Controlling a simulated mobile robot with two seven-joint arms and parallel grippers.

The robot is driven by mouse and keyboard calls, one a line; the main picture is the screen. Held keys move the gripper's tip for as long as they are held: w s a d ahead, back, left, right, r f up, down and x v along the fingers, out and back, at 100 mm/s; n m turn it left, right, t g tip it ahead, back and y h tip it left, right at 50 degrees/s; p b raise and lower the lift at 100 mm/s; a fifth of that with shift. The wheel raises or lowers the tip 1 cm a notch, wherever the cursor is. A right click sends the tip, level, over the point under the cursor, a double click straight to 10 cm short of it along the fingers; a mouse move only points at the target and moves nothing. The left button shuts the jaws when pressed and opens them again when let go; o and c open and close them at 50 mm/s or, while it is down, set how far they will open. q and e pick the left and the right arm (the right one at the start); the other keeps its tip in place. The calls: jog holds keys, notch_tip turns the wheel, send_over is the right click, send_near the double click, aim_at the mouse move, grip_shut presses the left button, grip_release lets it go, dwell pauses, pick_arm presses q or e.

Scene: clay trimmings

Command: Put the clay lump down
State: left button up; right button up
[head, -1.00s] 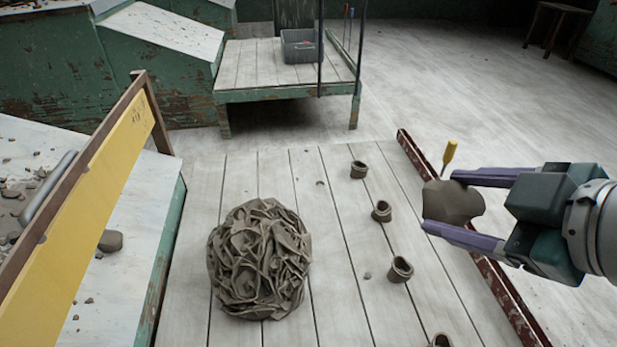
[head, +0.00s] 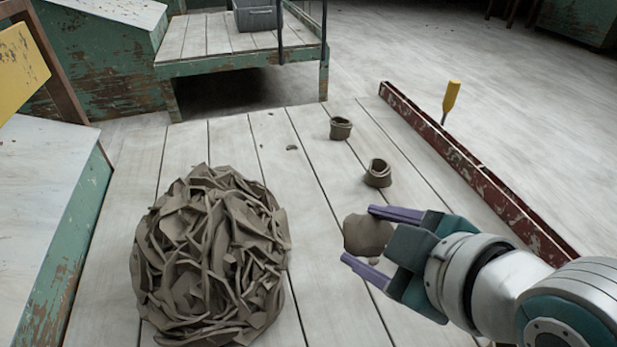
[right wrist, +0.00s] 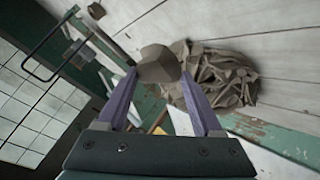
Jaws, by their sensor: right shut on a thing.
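The clay lump (head: 366,236) is a smooth grey-brown piece between the purple fingers of my right gripper (head: 357,237). The gripper is shut on it, over the plank table to the right of the big heap of clay trimmings (head: 210,258). The right wrist view also shows the lump (right wrist: 158,65) at the fingertips, with the heap (right wrist: 222,75) beyond it. I cannot tell exactly how high the lump is above the planks. My left gripper is in neither view.
Two small clay rings (head: 341,128) and (head: 377,173) stand on the plank table (head: 318,205). A red-brown rail (head: 450,155) runs along its right edge, with a yellow-handled tool (head: 451,98) by it. A grey bin (head: 257,16) stands on the far bench.

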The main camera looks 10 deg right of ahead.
notch_tip(320, 180, down, 14)
jog(key=b, duration=0.8)
jog(key=shift+b, duration=0.35)
jog(key=shift+r, duration=0.2)
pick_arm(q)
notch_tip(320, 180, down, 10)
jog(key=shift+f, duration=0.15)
pick_arm(e)
jog(key=o, duration=1.3)
jog(key=shift+f, duration=0.15)
jog(key=shift+c, duration=0.2)
pick_arm(q)
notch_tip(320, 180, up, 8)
jog(key=p, duration=0.8)
pick_arm(e)
jog(key=s+d+r+m+g+h, duration=0.1)
jog(key=s+d+r+m+g, duration=0.1)
jog(key=s+r, duration=0.5)
jog(key=s+d+r+m+g+h, duration=0.1)
jog(key=s+r+m+g, duration=0.3)
jog(key=s, duration=0.5)
notch_tip(320, 180, up, 3)
jog(key=d+m, duration=0.1)
jog(key=m, duration=0.1)
jog(key=shift+s+d+r+m+g, duration=0.2)
jog(key=shift+s+d+m+g, duration=0.1)
jog(key=shift+s+g, duration=0.1)
